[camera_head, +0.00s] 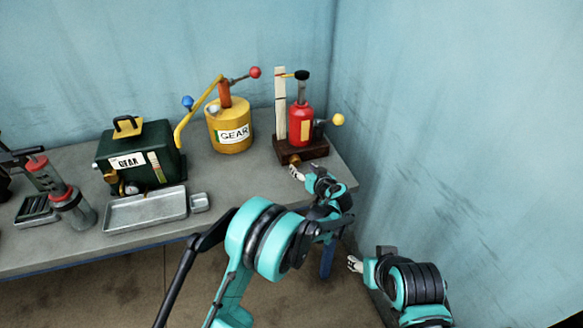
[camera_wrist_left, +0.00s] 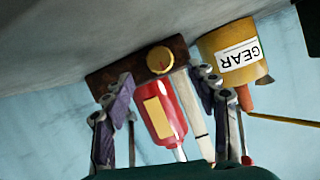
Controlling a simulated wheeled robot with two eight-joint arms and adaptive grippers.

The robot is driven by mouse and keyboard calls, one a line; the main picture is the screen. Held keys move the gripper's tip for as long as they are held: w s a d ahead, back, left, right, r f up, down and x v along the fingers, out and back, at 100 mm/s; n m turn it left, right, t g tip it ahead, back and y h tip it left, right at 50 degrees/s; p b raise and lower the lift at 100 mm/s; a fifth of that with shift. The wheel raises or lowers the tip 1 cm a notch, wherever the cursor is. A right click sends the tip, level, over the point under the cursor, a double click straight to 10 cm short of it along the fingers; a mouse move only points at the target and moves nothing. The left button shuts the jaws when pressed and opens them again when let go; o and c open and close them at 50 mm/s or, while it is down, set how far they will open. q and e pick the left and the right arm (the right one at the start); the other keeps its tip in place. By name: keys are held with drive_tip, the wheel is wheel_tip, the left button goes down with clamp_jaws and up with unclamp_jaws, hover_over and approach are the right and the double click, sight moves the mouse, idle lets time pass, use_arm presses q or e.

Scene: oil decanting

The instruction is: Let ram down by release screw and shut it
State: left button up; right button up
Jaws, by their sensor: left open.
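The red bottle jack (camera_head: 300,125) stands upright on a dark brown base block (camera_head: 313,149) at the table's right end. Its grey ram (camera_head: 302,90) sticks up above the body under a black cap. A brass round release screw (camera_head: 294,159) is on the base's front face; it shows as a yellow disc in the left wrist view (camera_wrist_left: 160,60). My left gripper (camera_head: 297,172) is open just in front of the screw, apart from it. In the left wrist view its fingers flank the jack's picture. My right gripper (camera_head: 354,264) hangs low at the right; its jaws are unclear.
A pale upright strip (camera_head: 280,105) stands beside the jack, and a yellow-knobbed handle (camera_head: 338,119) sticks out right. A yellow GEAR can (camera_head: 230,132), green GEAR box (camera_head: 165,165), metal tray (camera_head: 145,210) and grey-red cylinder (camera_head: 72,205) stand leftward. The wall closes the right.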

sight(297, 163)
use_arm(q)
drive_tip(key=b+x, duration=0.1)
drive_tip(key=x, duration=0.5)
drive_tip(key=shift+w+b, duration=0.1)
drive_tip(key=shift+b, duration=0.25)
drive_tip(key=c, duration=1.2)
drive_tip(key=shift+o, duration=0.2)
